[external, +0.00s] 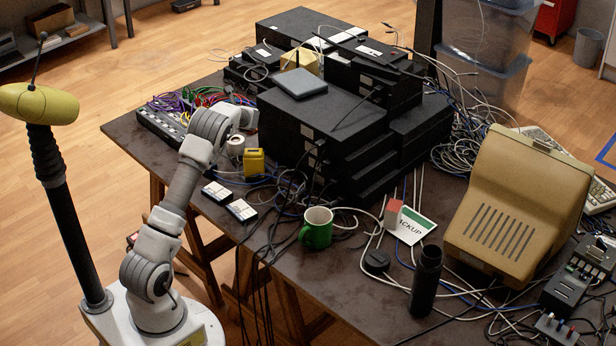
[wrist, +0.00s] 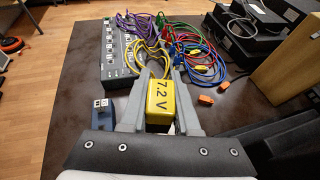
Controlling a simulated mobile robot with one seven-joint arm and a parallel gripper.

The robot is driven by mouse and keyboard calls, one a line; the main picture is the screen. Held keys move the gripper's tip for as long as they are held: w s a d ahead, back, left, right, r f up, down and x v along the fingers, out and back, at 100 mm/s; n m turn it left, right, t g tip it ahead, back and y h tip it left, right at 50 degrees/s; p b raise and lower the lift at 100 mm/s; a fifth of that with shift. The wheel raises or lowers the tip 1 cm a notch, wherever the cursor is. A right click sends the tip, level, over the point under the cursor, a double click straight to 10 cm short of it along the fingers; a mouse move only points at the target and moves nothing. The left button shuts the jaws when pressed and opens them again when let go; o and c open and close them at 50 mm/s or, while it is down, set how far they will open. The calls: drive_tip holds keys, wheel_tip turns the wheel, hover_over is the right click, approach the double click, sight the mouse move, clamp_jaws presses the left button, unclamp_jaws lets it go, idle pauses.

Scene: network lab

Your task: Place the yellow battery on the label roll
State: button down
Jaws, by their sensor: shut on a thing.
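The yellow battery (wrist: 160,103), marked 7.2 V, sits between the two fingers of my gripper (wrist: 158,98) in the wrist view. My gripper is shut on it. In the external view, the yellow battery (external: 254,162) shows just below the end of my arm, near the left edge of the table. My fingers are hard to make out there. A small white ring-shaped thing (external: 235,146), which looks like the label roll, shows immediately left of the battery. I cannot tell whether they touch or how high the battery is. I cannot make out the roll in the wrist view.
A cabled switch box (external: 160,124) lies left of the gripper. Stacked black units (external: 300,130) rise close on the right. Small orange connectors (wrist: 206,99) show in the wrist view.

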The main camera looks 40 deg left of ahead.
drive_tip(key=shift+m+t, duration=0.7)
drive_tip(key=w+f, duration=0.1)
drive_tip(key=w+f+b, duration=0.1)
drive_tip(key=w, duration=0.2)
drive_tip(key=shift+a+f+b, duration=0.35)
drive_tip(key=shift+f+b, duration=0.95)
drive_tip(key=shift+f, duration=1.7)
drive_tip(key=shift+f, duration=0.25)
drive_tip(key=c, duration=0.6)
unclamp_jaws()
drive_tip(key=shift+c, duration=0.2)
drive_tip(key=shift+r, duration=0.15)
drive_tip(key=shift+r, duration=0.2)
drive_tip(key=p+v, duration=0.1)
drive_tip(key=v, duration=1.1)
drive_tip(key=shift+s, duration=0.15)
